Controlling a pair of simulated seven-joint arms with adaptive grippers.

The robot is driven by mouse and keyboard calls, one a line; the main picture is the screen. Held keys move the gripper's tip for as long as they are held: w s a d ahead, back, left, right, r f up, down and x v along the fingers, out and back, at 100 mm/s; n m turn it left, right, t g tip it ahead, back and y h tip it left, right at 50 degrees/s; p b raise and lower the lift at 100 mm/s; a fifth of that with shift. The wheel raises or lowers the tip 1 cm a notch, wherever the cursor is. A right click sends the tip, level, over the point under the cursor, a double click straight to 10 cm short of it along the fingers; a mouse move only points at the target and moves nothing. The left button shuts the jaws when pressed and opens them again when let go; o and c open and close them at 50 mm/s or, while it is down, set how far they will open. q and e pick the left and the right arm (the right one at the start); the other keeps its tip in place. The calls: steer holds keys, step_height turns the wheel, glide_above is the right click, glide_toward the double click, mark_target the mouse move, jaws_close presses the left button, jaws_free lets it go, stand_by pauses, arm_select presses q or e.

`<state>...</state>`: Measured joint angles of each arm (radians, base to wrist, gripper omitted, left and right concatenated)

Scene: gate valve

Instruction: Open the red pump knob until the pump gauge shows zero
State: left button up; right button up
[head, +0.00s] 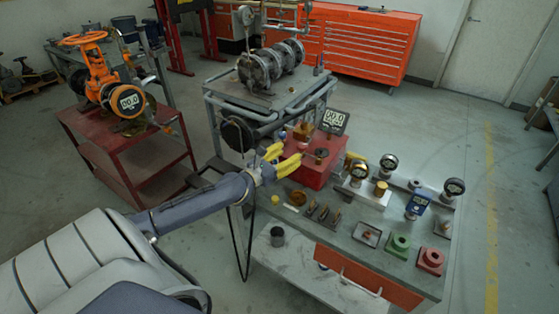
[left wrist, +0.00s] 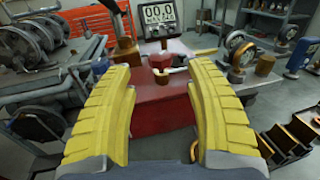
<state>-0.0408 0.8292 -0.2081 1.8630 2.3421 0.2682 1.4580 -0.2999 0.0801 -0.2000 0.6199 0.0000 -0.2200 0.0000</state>
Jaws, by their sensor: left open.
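The red pump box (head: 318,172) stands on the grey bench. The pump gauge (head: 334,119) is a dark-framed display behind it and appears to read 00.0; it also shows in the left wrist view (left wrist: 160,16). A small red knob (left wrist: 163,61) with a pale bar sits on top of the pump, straight ahead in the left wrist view. My left gripper (head: 291,152) is open, its yellow fingers apart at the pump's left side. In the left wrist view the knob appears between and beyond the fingertips, with nothing held. My right gripper is not in view.
A black-handled lever (left wrist: 122,38) rises left of the knob. Several gauges (head: 359,168) and fittings crowd the bench on the right, with a green block (head: 399,245) and a red block (head: 430,261) near its front. An orange gate valve (head: 92,62) stands on a red cart.

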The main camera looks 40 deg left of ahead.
arm_select(q)
steer(key=shift+s+a, duration=0.2)
steer(key=shift+s, duration=1.8)
